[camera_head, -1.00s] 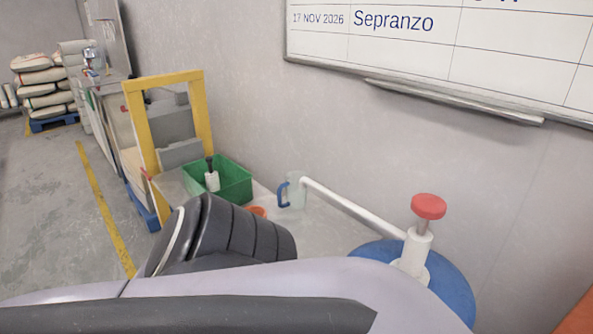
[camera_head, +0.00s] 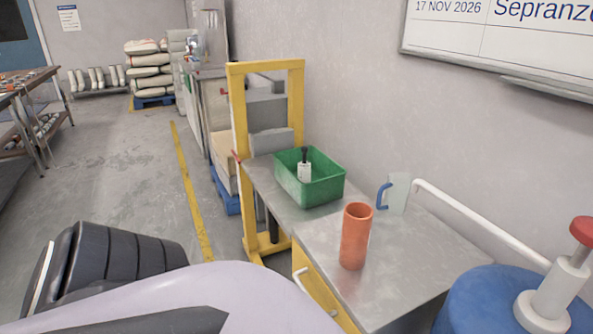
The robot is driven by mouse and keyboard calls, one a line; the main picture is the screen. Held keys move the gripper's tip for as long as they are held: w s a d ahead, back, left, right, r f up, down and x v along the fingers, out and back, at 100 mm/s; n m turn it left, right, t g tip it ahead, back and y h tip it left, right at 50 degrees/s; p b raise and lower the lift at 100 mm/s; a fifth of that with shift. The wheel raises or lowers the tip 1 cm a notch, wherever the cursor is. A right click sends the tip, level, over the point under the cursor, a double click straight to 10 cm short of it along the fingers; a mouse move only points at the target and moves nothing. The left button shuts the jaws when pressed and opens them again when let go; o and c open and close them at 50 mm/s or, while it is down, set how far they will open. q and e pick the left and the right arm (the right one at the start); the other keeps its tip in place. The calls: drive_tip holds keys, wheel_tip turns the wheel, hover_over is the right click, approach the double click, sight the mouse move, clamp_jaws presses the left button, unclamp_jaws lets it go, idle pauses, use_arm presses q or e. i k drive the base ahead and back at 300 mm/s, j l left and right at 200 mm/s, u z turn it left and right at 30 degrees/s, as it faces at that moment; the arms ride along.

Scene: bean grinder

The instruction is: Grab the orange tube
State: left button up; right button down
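The orange tube (camera_head: 355,238) stands upright on a grey metal table (camera_head: 435,250), near the table's front left edge. Its open top shows and nothing touches it. One of my arms crosses the bottom left of the head view, to the left of the tube and apart from it. Neither gripper's fingers show in the view.
A green bin (camera_head: 322,188) holding a white and black tool (camera_head: 304,170) sits behind the tube. A clear jug with a blue handle (camera_head: 398,193) stands behind right. A blue drum (camera_head: 490,300) with a white, red-topped pump (camera_head: 560,280) is at the right. A yellow frame (camera_head: 240,150) rises behind the table.

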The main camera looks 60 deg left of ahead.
sight(357, 221)
drive_tip(key=l+u, duration=0.1)
drive_tip(key=u, duration=1.05)
drive_tip(key=i+l, duration=0.05)
